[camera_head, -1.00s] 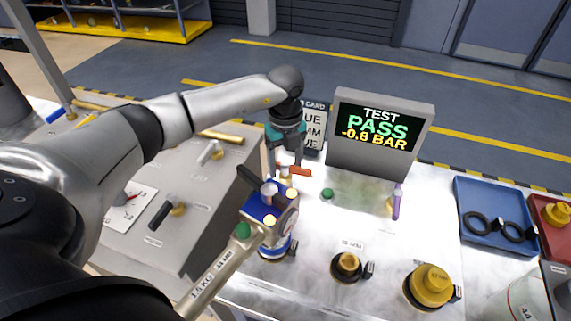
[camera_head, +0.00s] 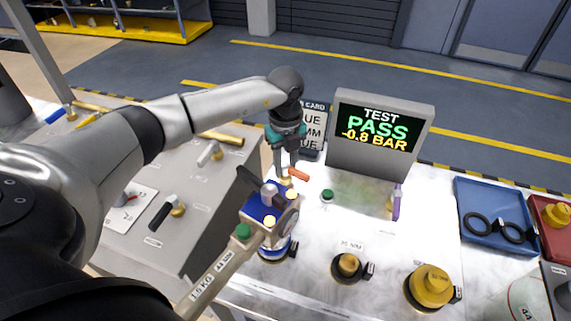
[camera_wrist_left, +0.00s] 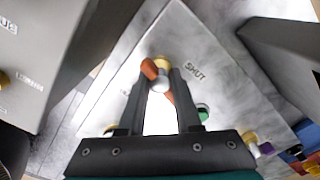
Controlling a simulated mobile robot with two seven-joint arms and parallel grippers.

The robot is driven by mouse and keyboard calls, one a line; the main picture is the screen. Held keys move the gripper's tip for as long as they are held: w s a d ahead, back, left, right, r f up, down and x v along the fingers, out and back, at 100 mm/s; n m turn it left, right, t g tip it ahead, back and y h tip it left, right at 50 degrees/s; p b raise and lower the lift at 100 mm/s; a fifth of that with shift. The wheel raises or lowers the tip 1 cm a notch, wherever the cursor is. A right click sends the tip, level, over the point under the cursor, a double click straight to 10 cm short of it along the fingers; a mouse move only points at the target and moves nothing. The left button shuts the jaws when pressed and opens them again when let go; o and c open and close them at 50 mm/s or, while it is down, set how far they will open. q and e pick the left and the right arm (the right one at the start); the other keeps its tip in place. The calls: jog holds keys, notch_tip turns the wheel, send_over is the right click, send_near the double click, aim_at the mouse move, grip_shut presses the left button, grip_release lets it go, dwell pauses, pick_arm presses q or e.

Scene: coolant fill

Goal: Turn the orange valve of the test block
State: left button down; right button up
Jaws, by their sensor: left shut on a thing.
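The orange valve (camera_head: 299,174) has a short orange lever on a brass body, on the white bench in front of the display in the head view. My left gripper (camera_head: 285,167) points down at it and is shut on the lever. In the left wrist view, the gripper fingers (camera_wrist_left: 160,76) stand on either side of the valve, and parts of the orange lever (camera_wrist_left: 149,69) show between and beyond them. The test block itself is hard to make out behind the gripper and the blue-topped device.
The display (camera_head: 378,132) reads TEST PASS -0.8 BAR. A blue-topped device (camera_head: 257,207) with a labelled bar (camera_head: 215,275) stands just in front. A green knob (camera_head: 327,195) and a purple-handled valve (camera_head: 397,204) are to the right. A blue tray (camera_head: 485,190) lies further right.

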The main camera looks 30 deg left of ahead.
dwell(0.4)
pick_arm(q)
jog(key=m, duration=0.3)
jog(key=shift+m, duration=0.3)
jog(key=m, duration=0.4)
jog(key=shift+m+b, duration=0.3)
jog(key=shift+b, duration=0.05)
jog(key=m, duration=0.4)
jog(key=shift+b, duration=0.4)
jog(key=shift+m+b, duration=0.4)
jog(key=shift+m, duration=2.1)
jog(key=c, duration=0.5)
grip_release()
